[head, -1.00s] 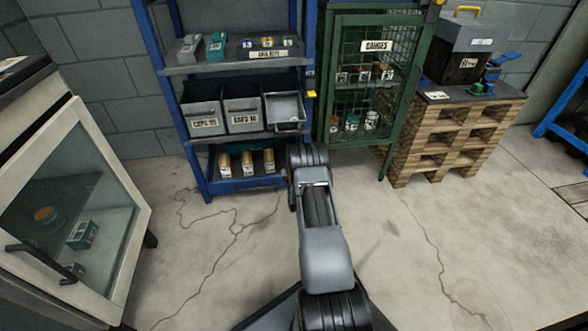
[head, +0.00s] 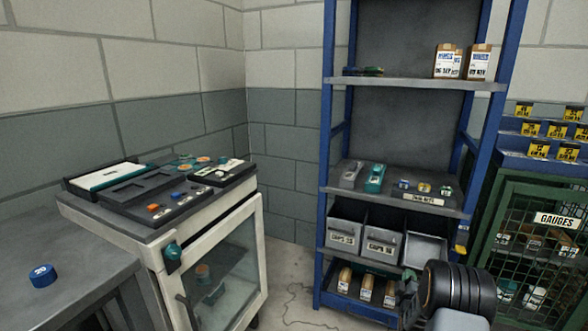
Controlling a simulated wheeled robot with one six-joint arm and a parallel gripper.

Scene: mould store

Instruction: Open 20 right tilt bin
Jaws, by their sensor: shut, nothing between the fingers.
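Three grey tilt bins sit in a row on the blue rack. The left bin (head: 343,236) and the middle bin (head: 382,243) stand upright with labelled fronts too small to read surely. The right bin (head: 425,248) is tipped forward, its pale inside showing; its label cannot be seen. My gripper (head: 408,297) shows as a small dark part beside my black wrist joint, low in front of the rack, below the right bin and apart from it as far as I can tell. It is shut and empty, partly hidden by my arm.
The blue rack (head: 328,150) also holds small parts above the bins and several boxes below. A green mesh gauge cabinet (head: 487,225) stands at right. A glass-fronted cream cabinet (head: 205,235) and a grey bench (head: 75,268) with a blue cap (head: 43,276) are at left.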

